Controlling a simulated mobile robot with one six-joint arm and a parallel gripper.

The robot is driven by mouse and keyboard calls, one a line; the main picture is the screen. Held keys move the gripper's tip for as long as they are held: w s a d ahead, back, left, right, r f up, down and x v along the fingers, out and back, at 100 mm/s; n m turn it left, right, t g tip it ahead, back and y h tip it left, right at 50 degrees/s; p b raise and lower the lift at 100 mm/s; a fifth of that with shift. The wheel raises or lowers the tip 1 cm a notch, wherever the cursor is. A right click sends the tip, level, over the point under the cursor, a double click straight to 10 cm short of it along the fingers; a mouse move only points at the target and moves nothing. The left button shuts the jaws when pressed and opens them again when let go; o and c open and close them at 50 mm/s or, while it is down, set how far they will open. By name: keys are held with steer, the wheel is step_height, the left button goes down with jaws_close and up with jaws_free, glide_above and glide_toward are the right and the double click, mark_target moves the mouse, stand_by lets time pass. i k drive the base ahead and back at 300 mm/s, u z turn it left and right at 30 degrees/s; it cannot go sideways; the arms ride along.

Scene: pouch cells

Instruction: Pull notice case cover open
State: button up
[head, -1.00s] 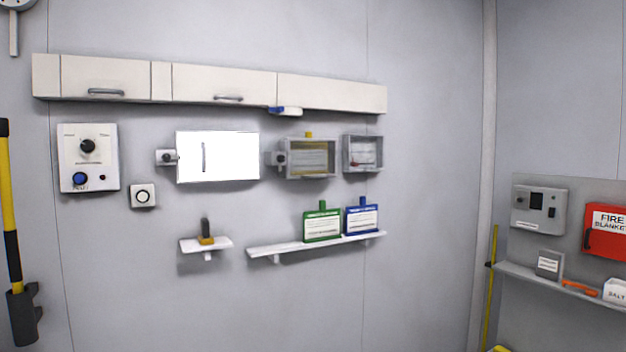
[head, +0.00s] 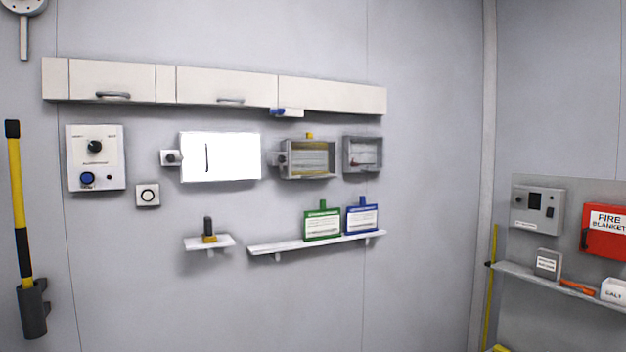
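A bright white rectangular panel (head: 235,158) with a dark vertical handle (head: 207,157) near its left side hangs on the wall below the cabinets. It looks like a closed cover, but I cannot read any label on it. A small grey box with a round knob (head: 171,158) sits at its left edge. To its right is a grey framed case (head: 309,158) with a clear-looking front and another knob box on its left. A smaller grey case (head: 362,154) is beside that. I cannot tell for sure which one is the notice case. My gripper is not in view.
Wall cabinets (head: 230,89) run above. Below, a small shelf (head: 222,243) holds a dark upright item, and a longer shelf (head: 272,249) holds green (head: 322,223) and blue (head: 361,218) cards. A control box (head: 96,157) is left; a yellow-black pole (head: 18,200) stands far left.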

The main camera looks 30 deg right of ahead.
mark_target(310, 177)
steer(key=z, duration=0.05)
steer(key=i, duration=1)
